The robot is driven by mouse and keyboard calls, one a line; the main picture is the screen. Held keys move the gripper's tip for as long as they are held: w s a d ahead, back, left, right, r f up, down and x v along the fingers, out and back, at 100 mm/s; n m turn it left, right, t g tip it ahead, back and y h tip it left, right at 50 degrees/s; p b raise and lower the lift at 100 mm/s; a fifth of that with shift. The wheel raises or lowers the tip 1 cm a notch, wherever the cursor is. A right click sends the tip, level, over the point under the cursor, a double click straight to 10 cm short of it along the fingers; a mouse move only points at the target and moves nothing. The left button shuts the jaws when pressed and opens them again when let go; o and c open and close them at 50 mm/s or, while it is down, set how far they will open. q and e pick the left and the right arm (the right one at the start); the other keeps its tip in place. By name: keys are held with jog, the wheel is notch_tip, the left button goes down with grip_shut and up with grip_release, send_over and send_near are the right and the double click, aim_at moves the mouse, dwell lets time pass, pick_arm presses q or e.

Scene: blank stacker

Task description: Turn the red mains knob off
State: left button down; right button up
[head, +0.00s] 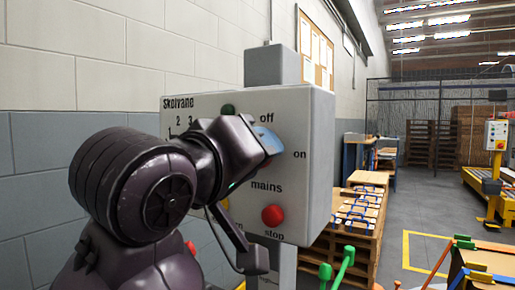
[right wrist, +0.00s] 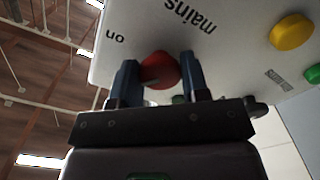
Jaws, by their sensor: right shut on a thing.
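The red mains knob (right wrist: 158,68) shows in the right wrist view between the two blue fingers of my right gripper (right wrist: 160,82), which is shut on it. I cannot tell which label the knob points to. My left gripper is not in view.
A red stop button (head: 272,215) sits below the mains label. In the wrist view a yellow button (right wrist: 292,31) is at the right. Grey floor (head: 425,180) is clear beyond.

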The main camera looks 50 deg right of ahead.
jog(key=shift+r+n+p, duration=0.1)
jog(key=shift+n+p, duration=1)
jog(key=shift+n, duration=2.6)
jog(key=o, duration=0.9)
jog(key=shift+a, duration=0.15)
jog(key=a, duration=0.7)
jog(key=s+a, duration=0.1)
jog(key=a, duration=0.2)
jog(key=shift+a, duration=0.25)
